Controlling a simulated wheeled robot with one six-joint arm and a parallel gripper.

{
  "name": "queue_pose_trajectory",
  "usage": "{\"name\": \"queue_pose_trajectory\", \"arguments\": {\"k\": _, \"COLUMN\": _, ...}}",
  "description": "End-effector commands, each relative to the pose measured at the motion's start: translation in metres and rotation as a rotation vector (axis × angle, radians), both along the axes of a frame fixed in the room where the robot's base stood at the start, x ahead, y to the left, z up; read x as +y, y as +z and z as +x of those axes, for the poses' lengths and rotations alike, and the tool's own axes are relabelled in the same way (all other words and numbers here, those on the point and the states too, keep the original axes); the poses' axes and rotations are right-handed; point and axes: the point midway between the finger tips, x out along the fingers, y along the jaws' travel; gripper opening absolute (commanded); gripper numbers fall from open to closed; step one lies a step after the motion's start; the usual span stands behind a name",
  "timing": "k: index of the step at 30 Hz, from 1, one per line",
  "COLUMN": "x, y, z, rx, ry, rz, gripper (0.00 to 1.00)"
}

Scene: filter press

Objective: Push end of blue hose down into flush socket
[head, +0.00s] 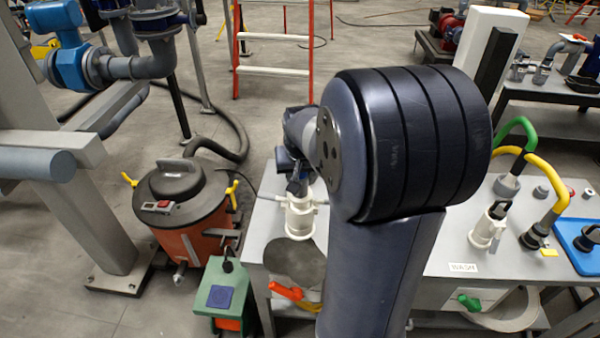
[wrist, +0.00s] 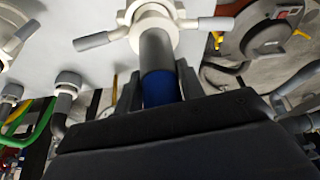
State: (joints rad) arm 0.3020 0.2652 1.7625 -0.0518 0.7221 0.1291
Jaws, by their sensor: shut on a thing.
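My gripper (wrist: 160,88) is shut on the blue hose (wrist: 161,91), whose blue part shows between the two dark fingers in the wrist view. The hose's grey end (wrist: 157,52) points at the white flush socket (wrist: 150,12) and meets its ring in the picture. I cannot tell how deep the end sits in it. The socket's two grey levers (wrist: 103,38) stick out to the sides. In the head view the white socket (head: 299,220) stands on the table's left part, just below my gripper (head: 297,186). My arm hides much of the table there.
A second white socket (head: 487,231) stands near a WASH label (head: 463,267). A green hose (head: 517,126) and a yellow hose (head: 551,176) arch up at the right, beside a blue tray (head: 578,246). An orange drum vacuum (head: 190,232) stands on the floor left of the table.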

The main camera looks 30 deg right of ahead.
Motion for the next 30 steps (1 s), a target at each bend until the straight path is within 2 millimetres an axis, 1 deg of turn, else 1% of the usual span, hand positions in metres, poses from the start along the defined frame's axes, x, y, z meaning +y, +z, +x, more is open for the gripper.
{"name": "queue_pose_trajectory", "arguments": {"k": 22, "x": 0.000, "y": -0.020, "z": 0.000, "rx": 0.000, "ry": 0.000, "rz": 0.000, "gripper": 0.00}}
{"name": "queue_pose_trajectory", "arguments": {"k": 28, "x": 0.000, "y": -0.019, "z": 0.000, "rx": 0.000, "ry": 0.000, "rz": 0.000, "gripper": 0.00}}
{"name": "queue_pose_trajectory", "arguments": {"k": 29, "x": 0.000, "y": -0.019, "z": 0.000, "rx": 0.000, "ry": 0.000, "rz": 0.000, "gripper": 0.38}}
{"name": "queue_pose_trajectory", "arguments": {"k": 30, "x": 0.000, "y": -0.018, "z": 0.000, "rx": 0.000, "ry": 0.000, "rz": 0.000, "gripper": 0.41}}
